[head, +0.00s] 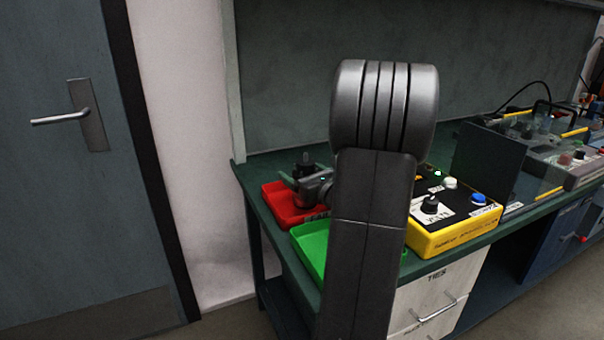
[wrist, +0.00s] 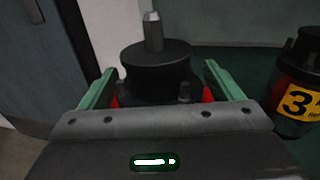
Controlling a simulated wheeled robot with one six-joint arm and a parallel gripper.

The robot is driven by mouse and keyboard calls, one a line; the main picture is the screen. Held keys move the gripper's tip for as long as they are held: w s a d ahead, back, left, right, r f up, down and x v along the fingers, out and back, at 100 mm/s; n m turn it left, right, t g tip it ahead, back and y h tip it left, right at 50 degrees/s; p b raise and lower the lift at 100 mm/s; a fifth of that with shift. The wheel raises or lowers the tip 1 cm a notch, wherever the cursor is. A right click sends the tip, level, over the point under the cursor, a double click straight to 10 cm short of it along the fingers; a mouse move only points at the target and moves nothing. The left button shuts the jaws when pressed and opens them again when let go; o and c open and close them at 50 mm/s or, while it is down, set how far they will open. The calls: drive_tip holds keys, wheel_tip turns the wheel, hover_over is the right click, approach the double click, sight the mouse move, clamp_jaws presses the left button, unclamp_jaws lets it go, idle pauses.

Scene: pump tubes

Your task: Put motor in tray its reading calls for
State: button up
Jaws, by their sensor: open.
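The motor (wrist: 155,68) is a black upright cylinder with a grey shaft on top. In the wrist view it stands between the two green fingers of my gripper (wrist: 158,78), which is open with a finger on each side of it. Red of the red tray (wrist: 208,95) shows on both sides of the motor. In the head view the dark motor (head: 306,160) is upright at the red tray (head: 272,197), partly behind my gripper (head: 300,178). Its base is hidden. A green tray (head: 303,241) lies nearer, partly covered by my arm.
A yellow test box (head: 455,238) with a black dial marked VOLTS stands right of my arm. A black cylinder with a yellow "3" label (wrist: 298,103) stands at right in the wrist view. A clear-sided station (head: 490,160) is farther right on the green bench.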

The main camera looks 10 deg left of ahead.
drive_tip(key=shift+r, duration=0.25)
drive_tip(key=p+v, duration=0.1)
drive_tip(key=v, duration=1.1)
drive_tip(key=b+x, duration=0.1)
drive_tip(key=x, duration=1.1)
drive_tip(key=shift+a+f, duration=0.1)
drive_tip(key=shift+f, duration=0.05)
drive_tip(key=shift+r+p, duration=0.45)
drive_tip(key=shift+r, duration=0.9)
drive_tip(key=shift+f, duration=0.1)
